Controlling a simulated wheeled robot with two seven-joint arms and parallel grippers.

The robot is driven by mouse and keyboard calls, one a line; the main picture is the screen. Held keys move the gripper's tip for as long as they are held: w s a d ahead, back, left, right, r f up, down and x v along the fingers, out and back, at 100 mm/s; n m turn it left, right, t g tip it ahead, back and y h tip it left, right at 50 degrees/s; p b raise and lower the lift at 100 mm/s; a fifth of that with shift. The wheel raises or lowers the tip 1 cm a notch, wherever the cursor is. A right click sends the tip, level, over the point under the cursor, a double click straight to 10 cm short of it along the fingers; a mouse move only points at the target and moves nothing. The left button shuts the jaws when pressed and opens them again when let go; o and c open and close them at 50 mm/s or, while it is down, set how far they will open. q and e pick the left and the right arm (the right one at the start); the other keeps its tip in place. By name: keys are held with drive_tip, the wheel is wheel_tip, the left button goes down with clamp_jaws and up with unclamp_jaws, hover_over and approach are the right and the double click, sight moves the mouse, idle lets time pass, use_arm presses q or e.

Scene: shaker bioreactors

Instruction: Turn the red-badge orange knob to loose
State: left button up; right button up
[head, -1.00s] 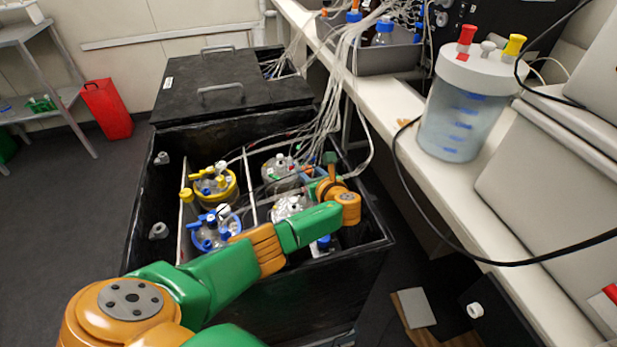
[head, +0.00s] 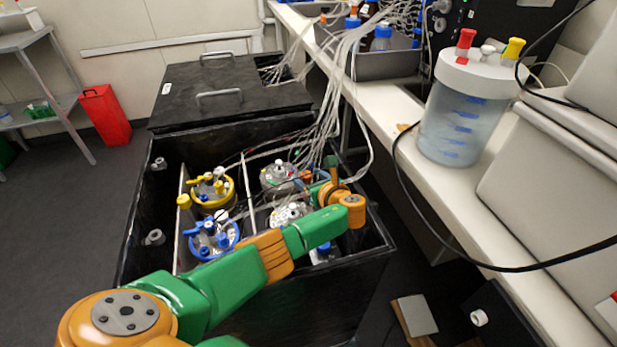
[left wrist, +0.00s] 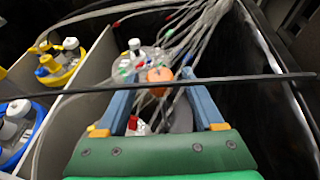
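An orange knob (left wrist: 160,76) stands on the far-right vessel in the black box, and it also shows in the head view (head: 306,176), small and partly covered. Its red badge cannot be made out for certain. My left gripper (left wrist: 160,72) reaches into the box with its two blue fingers apart, one on each side of the knob. Gaps show between the knob and both fingers. In the head view the left gripper (head: 314,178) is small and partly hidden by my wrist. My right gripper is in neither view.
The black box (head: 378,236) holds several vessels, including a yellow-ringed one (head: 213,190) and a blue-ringed one (head: 214,240). Thin tubes (head: 335,105) rise from the vessels to the bench. A dark bar (left wrist: 260,80) crosses the wrist view. A large clear jar (head: 460,125) stands on the bench.

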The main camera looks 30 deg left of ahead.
use_arm(q)
drive_tip(key=p+v, duration=0.3)
drive_tip(key=v, duration=0.4)
drive_tip(key=shift+s, duration=0.1)
